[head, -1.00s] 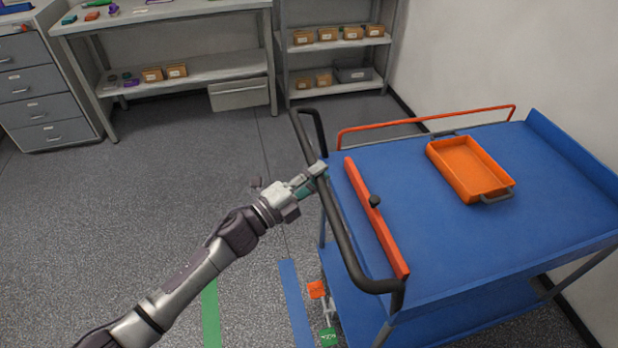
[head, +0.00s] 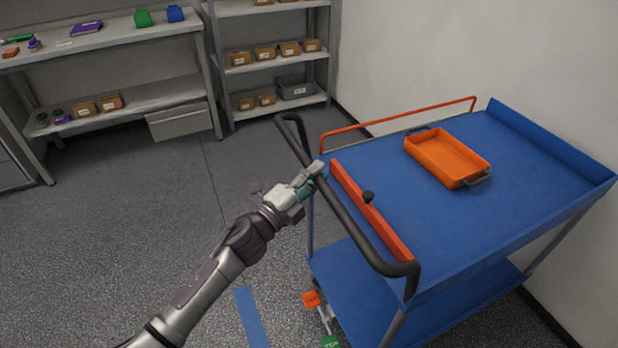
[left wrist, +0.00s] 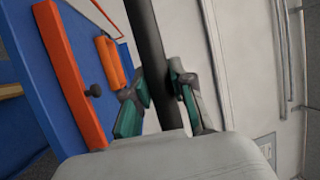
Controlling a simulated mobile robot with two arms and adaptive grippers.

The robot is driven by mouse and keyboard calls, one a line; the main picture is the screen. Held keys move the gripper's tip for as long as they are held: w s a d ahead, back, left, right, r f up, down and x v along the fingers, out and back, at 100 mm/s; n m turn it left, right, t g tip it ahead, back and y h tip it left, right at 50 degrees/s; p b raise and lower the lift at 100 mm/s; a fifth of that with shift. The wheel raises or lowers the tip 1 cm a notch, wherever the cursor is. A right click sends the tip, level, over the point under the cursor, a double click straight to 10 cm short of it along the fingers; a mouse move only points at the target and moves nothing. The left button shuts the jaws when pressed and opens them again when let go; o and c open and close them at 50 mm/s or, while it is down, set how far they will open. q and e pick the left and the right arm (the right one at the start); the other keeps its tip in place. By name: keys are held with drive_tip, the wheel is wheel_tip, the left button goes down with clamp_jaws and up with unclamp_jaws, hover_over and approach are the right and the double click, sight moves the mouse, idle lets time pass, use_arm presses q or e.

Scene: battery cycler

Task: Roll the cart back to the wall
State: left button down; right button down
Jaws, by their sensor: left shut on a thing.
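The blue cart (head: 460,245) stands at the right in the head view, its far side close to the white wall (head: 440,50). Its black push handle (head: 345,215) runs along the near left end. My left gripper (head: 314,174) is shut on that handle near its middle. In the left wrist view, the gripper's fingers (left wrist: 160,100) lie on either side of the black handle bar (left wrist: 150,45). An orange tray (head: 447,158) and an orange bar with a black knob (head: 370,212) sit on the cart's top. My right gripper is not in view.
A grey shelf unit (head: 275,70) with several small boxes stands at the back. A workbench (head: 110,45) is at the back left. Orange (head: 311,299) and green pedals are low at the cart's near end. A blue floor stripe (head: 251,318) lies left of it. The floor at left is open.

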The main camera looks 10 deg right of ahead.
use_arm(q)
drive_tip(key=shift+d, duration=0.1)
drive_tip(key=c, duration=1.2)
unclamp_jaws()
drive_tip(key=shift+o, duration=1.1)
drive_tip(key=shift+d, duration=0.2)
drive_tip(key=shift+a, duration=0.1)
drive_tip(key=shift+s+a+f, duration=0.2)
drive_tip(key=shift+a, duration=0.25)
drive_tip(key=v, duration=1.1)
drive_tip(key=shift+s+d, duration=0.1)
drive_tip(key=shift+d, duration=0.05)
